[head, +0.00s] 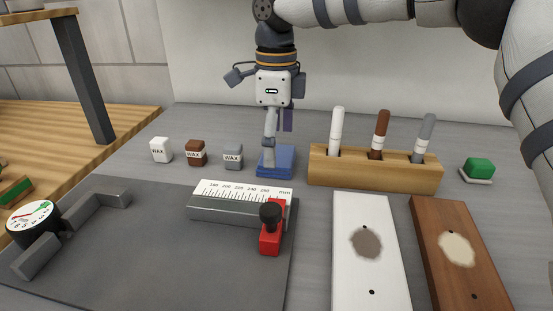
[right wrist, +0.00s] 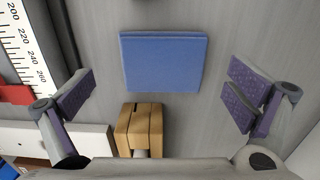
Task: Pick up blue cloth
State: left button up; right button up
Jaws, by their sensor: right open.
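The blue cloth (head: 276,163) is a folded square pad lying flat on the grey tabletop, left of the wooden marker block. In the right wrist view the whole cloth (right wrist: 164,62) shows, ahead of and between the fingers. My right gripper (head: 270,165) is above the cloth in the head view and hides part of it. In the right wrist view my right gripper (right wrist: 168,100) has its purple-padded fingers spread wide, one at each side, with nothing between the pads. My left gripper is not in view.
The wooden block (head: 375,172) with three markers stands close right of the cloth. Wax cubes (head: 233,156) stand to its left. A ruler (head: 240,193) and red clamp (head: 271,238) lie in front. White (head: 345,285) and brown (head: 435,235) boards lie front right.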

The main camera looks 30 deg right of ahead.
jog(key=shift+d+f, duration=0.1)
jog(key=shift+f, duration=0.85)
jog(key=c, duration=1.1)
jog(key=shift+c, duration=0.2)
jog(key=shift+r, duration=0.1)
jog(key=r, duration=0.4)
jog(key=shift+s+r, duration=0.15)
jog(key=shift+s, duration=0.2)
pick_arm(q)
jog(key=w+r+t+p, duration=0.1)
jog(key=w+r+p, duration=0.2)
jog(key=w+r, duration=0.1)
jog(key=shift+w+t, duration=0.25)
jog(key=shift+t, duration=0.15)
pick_arm(e)
jog(key=s+a+r, duration=0.1)
jog(key=s+r, duration=0.7)
jog(key=s, duration=0.5)
jog(key=shift+s+r, duration=0.15)
jog(key=shift+r, duration=0.1)
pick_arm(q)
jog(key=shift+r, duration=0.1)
